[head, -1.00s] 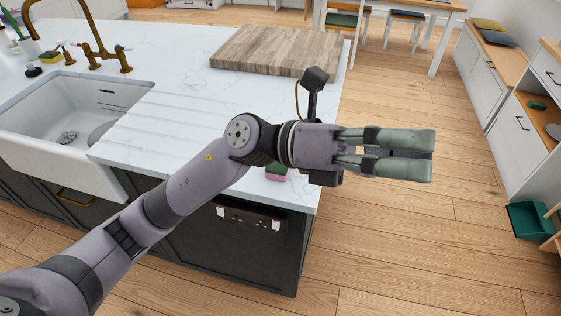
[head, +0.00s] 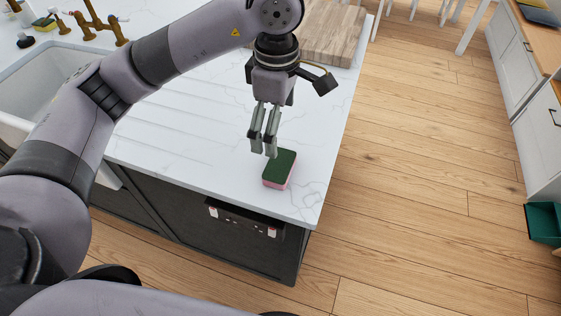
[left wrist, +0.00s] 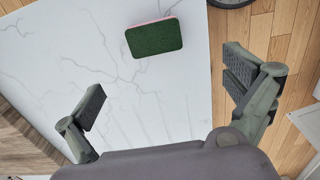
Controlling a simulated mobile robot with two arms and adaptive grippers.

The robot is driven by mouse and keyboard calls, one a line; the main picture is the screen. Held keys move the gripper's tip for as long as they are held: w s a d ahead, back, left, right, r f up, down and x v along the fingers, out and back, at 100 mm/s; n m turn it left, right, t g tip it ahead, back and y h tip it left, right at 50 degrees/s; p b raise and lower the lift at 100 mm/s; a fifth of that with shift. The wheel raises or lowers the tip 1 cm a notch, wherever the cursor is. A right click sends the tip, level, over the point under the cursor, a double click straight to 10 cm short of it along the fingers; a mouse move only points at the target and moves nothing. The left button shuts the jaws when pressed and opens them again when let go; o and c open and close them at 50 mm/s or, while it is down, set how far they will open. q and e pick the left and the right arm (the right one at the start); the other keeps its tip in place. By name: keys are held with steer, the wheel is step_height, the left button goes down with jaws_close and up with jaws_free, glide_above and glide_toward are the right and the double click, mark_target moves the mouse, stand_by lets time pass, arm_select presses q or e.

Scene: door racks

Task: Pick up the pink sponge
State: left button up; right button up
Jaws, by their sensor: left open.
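The pink sponge (head: 279,169) has a dark green top and pink sides. It lies flat on the white marble counter, near the front right corner. My left gripper (head: 264,148) points down above the counter, just behind and left of the sponge in the head view. It is open with nothing between its fingers. In the left wrist view the sponge (left wrist: 154,38) shows its green face, with a thin pink edge along its top. There it lies beyond the two spread fingers (left wrist: 165,95), apart from them. My right gripper is not in view.
A wooden cutting board (head: 334,32) lies on the counter behind my left gripper. The sink (head: 40,85), a brass faucet (head: 97,28) and a yellow-green sponge (head: 46,23) are at the left. Bare counter (head: 200,150) surrounds the pink sponge. The right edge drops to the wooden floor (head: 420,170).

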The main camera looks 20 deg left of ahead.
mark_target(280, 164)
arm_select(q)
steer(key=f, duration=0.2)
steer(key=f+p, duration=0.1)
steer(key=f, duration=0.3)
steer(key=shift+w, duration=0.25)
step_height(280, 164, down, 2)
steer(key=shift+f+p, duration=0.15)
steer(key=shift+p, duration=0.3)
steer(key=shift+f, duration=0.25)
steer(key=f, duration=0.1)
steer(key=f+p, duration=0.2)
steer(key=shift+w+f, duration=0.3)
steer(key=shift+f, duration=0.6)
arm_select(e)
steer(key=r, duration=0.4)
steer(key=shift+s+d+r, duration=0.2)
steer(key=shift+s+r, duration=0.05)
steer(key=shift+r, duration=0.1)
arm_select(q)
steer(key=shift+c, duration=0.6)
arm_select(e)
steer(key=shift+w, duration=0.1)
